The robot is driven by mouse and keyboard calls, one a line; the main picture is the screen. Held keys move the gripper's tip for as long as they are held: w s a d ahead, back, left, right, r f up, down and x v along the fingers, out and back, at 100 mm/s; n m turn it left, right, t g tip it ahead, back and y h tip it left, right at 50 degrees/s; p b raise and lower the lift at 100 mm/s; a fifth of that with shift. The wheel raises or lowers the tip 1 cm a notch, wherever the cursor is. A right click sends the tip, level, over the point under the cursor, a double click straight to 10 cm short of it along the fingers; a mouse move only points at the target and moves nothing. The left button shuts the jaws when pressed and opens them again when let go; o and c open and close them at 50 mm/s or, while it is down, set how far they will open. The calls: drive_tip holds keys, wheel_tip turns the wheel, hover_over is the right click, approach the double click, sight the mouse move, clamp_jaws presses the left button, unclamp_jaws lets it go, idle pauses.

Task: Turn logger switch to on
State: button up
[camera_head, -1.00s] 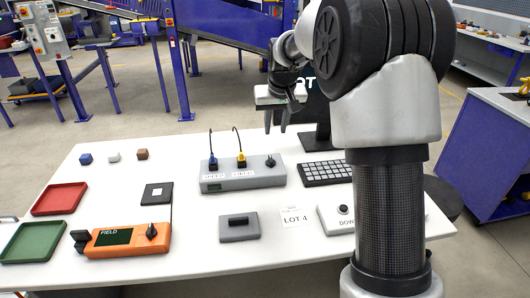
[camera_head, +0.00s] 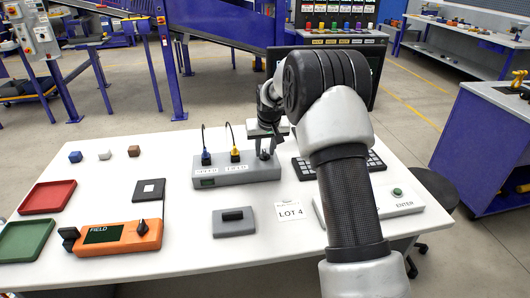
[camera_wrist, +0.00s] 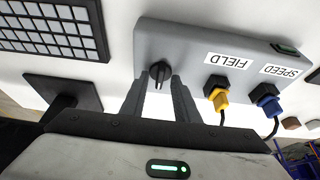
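The grey logger box (camera_head: 225,178) stands at the back of the white table. Labels SPEED and FIELD mark its blue and yellow plugs. A black rotary knob (camera_wrist: 160,72), the box's switch, is at its end past the FIELD plug (camera_wrist: 218,92). The knob's ridge points roughly along my fingers in the wrist view; no on or off marking is readable. My gripper (camera_wrist: 159,86) is open, its two fingertips on either side of the knob with small gaps visible; contact cannot be told. In the head view my gripper (camera_head: 264,143) is over the box's right end, partly hiding the knob.
A keyboard (camera_wrist: 50,30) and monitor stand (camera_wrist: 62,90) are close beside the box. An orange FIELD meter (camera_head: 115,236), a grey block with a black handle (camera_head: 234,222), and red (camera_head: 48,197) and green (camera_head: 24,240) trays lie further left and forward.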

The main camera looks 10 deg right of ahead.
drive_tip(key=shift+w+f, duration=0.1)
drive_tip(key=shift+f, duration=0.1)
clamp_jaws()
